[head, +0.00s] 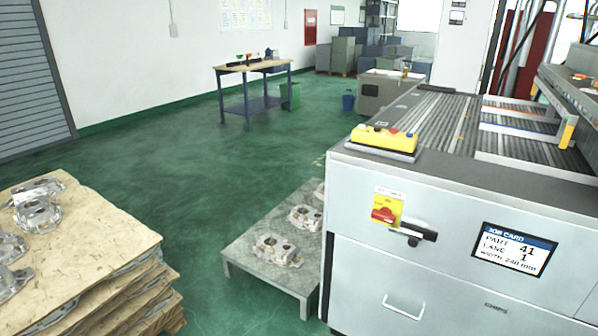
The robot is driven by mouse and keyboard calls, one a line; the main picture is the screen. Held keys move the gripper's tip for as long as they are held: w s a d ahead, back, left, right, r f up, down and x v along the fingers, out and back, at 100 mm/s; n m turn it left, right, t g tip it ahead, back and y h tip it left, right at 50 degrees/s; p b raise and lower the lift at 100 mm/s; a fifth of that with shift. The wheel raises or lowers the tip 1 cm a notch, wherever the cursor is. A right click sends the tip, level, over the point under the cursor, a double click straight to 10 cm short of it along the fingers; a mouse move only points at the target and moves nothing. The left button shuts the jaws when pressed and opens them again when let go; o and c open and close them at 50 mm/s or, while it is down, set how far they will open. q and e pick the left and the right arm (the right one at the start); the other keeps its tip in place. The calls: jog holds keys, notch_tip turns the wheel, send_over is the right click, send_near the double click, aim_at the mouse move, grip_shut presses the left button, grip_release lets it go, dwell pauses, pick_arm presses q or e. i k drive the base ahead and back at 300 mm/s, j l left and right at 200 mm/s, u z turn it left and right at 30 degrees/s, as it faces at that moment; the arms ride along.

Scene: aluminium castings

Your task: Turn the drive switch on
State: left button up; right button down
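A red rotary switch on a yellow plate (386,208) sits on the front of the grey machine (450,210), with a small label strip above it. It looks like the drive switch; the label is too small to read, and I cannot tell whether its knob is at on or off. A yellow control box (384,139) with several coloured buttons lies on top of the machine's near left corner. Neither of my grippers is in view.
A black handle-like part (412,234) sticks out right of the switch. A job card display (513,250) reads part 41, lane 1. A low grey table (250,240) with castings stands left of the machine. Stacked cardboard layers (110,245) hold castings. Green floor between is clear.

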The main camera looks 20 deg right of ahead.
aim_at(385, 215)
jog(key=i+j+z, duration=0.15)
jog(key=z, duration=0.55)
